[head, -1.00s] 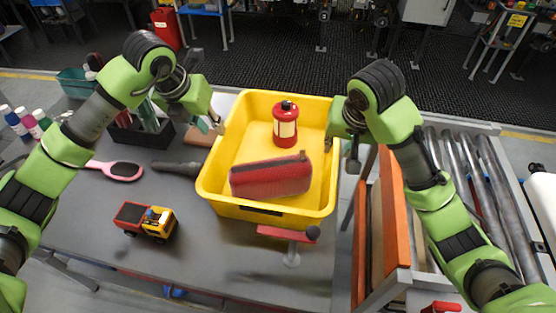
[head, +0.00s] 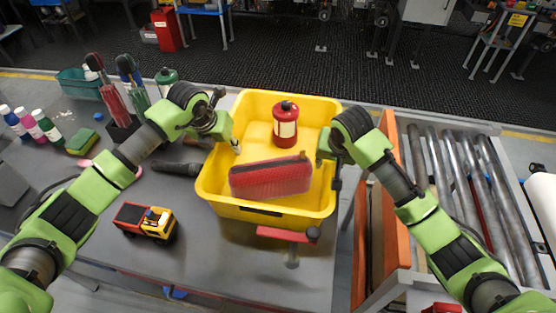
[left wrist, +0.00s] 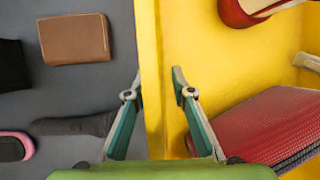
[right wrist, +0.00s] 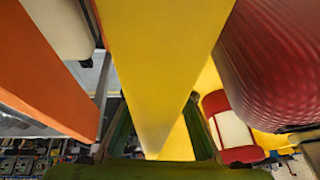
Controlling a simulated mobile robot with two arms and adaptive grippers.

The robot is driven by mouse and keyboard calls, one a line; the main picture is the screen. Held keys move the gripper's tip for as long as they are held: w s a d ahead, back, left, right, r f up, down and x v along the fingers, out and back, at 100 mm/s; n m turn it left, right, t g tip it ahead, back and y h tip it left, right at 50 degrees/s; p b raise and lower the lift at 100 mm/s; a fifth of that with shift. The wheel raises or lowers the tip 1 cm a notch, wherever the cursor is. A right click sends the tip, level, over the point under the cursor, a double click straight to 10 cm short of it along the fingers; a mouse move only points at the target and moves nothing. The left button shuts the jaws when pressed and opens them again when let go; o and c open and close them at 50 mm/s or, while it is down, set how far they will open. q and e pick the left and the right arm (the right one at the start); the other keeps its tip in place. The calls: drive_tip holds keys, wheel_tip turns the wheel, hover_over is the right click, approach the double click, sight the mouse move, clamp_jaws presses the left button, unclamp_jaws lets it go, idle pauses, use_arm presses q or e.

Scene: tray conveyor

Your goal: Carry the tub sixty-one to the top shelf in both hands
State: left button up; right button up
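The yellow tub (head: 225,190) stands on the grey table; no number is readable on it. A red pouch (head: 270,178) and a red lantern-like canister (head: 286,127) are in it. My left gripper (head: 233,143) is at the tub's left wall. In the left wrist view its open fingers (left wrist: 157,75) straddle the yellow wall (left wrist: 152,40), one outside and one inside. My right gripper (head: 328,168) is at the right wall. In the right wrist view its fingers (right wrist: 156,97) are apart on both sides of the wall (right wrist: 160,60). Contact with the walls cannot be told.
A toy truck (head: 146,222) and a dark tool (head: 178,169) lie left of the tub. A red-topped fixture (head: 287,234) is just in front of it. Orange panels (head: 391,225) and a roller conveyor (head: 470,180) stand to the right. A brown wallet (left wrist: 74,39) lies outside the left wall.

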use_arm(q)
drive_tip(key=shift+f, duration=0.15)
use_arm(e)
drive_tip(key=shift+f, duration=0.15)
use_arm(q)
clamp_jaws()
use_arm(e)
clamp_jaws()
